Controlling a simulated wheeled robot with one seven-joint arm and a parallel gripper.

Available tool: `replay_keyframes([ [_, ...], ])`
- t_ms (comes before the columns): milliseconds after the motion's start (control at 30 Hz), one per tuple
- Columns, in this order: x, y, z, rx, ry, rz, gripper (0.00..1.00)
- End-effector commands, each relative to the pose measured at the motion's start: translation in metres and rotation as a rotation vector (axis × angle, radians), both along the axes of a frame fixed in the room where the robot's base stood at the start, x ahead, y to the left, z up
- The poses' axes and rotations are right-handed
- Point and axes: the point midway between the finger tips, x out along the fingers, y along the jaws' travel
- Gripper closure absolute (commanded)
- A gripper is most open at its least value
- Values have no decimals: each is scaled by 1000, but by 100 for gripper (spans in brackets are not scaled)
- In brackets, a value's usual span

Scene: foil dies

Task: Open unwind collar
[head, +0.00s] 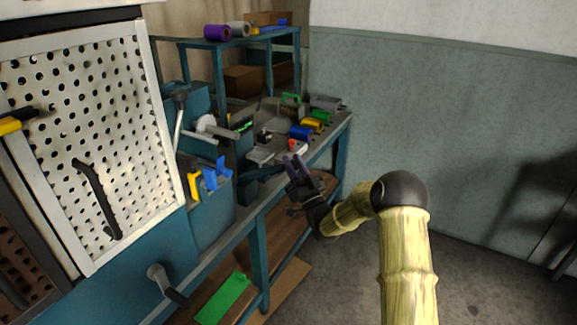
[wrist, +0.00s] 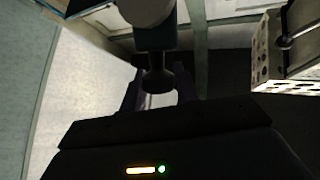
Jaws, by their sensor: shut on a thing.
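My gripper (head: 294,164) is at the front edge of the bench in the head view, with its dark fingers raised. In the wrist view a dark knob on a short stem (wrist: 157,80) sits between my fingers, and the gripper is shut on it. The knob hangs from a teal block with a pale round part (wrist: 150,10) beyond. In the head view a white disc on a grey shaft (head: 207,124) is mounted at the teal machine, left of my gripper. I cannot tell for sure which part is the unwind collar. The knob is hidden in the head view.
The workbench holds a blue roll (head: 301,132) and several other coloured rolls and tools at the back. A perforated white panel (head: 85,130) stands at left. A crank handle (head: 165,283) sticks out below it. The floor at right is clear.

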Motion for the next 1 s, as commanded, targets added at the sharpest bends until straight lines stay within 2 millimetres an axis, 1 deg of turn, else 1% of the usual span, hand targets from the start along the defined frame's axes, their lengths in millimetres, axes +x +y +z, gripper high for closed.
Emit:
replay_keyframes([
  [33,1,-4,-8,-3,3,-5,100],
  [133,1,-6,-12,-3,3,-5,100],
  [633,1,-7,-13,-4,4,-6,100],
  [667,1,-7,-13,-4,4,-6,64],
  [733,1,-7,-13,-4,4,-4,50],
  [1000,1,-6,-12,-3,1,-3,49],
])
